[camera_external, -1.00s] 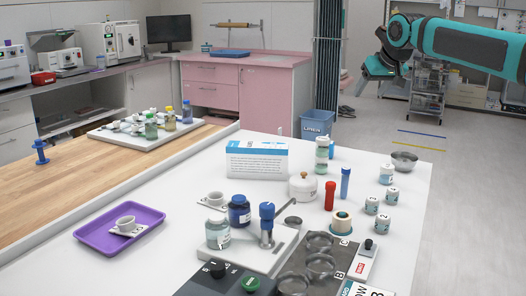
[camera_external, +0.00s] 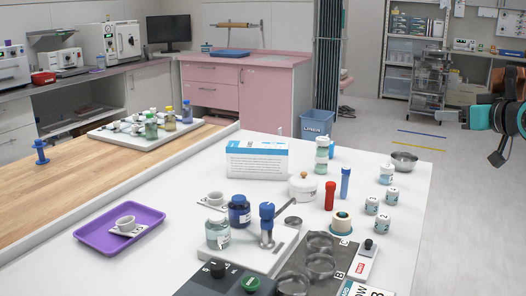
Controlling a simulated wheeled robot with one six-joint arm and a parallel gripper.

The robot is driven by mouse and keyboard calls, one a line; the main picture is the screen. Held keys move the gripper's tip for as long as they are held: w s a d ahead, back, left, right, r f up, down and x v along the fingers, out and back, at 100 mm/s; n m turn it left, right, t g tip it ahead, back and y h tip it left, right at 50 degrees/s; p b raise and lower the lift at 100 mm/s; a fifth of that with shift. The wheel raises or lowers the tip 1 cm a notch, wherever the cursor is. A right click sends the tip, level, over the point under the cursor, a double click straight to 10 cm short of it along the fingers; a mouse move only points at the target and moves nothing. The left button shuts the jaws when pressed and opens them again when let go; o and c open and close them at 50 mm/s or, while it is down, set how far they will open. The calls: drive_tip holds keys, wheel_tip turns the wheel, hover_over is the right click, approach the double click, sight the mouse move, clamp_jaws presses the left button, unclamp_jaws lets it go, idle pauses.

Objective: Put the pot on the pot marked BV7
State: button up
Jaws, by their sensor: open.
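Several small white pots with printed labels stand on the right part of the white table: one at the back (camera_external: 386,174), one at the right (camera_external: 392,196), one at the left (camera_external: 372,206) and one at the front (camera_external: 383,222). The labels are too small to read, so I cannot tell which is BV7. A taller white and green container (camera_external: 321,155), perhaps two pieces stacked, stands farther back. My gripper (camera_external: 496,158) is at the right edge of the view, beyond the table's right side, open and apart from all the pots. Part of my arm is out of view.
A metal bowl (camera_external: 404,162) is near the table's back right corner. A red cylinder (camera_external: 330,196), a blue cylinder (camera_external: 345,183) and a lidded white jar (camera_external: 302,187) stand left of the pots. A white box (camera_external: 256,160) is behind. A purple tray (camera_external: 88,235) lies left.

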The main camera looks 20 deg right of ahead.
drive_tip(key=s+f+t, duration=0.2)
drive_tip(key=s+f, duration=0.1)
drive_tip(key=s, duration=0.5)
drive_tip(key=shift+d+f, duration=0.2)
drive_tip(key=shift+d, duration=0.15)
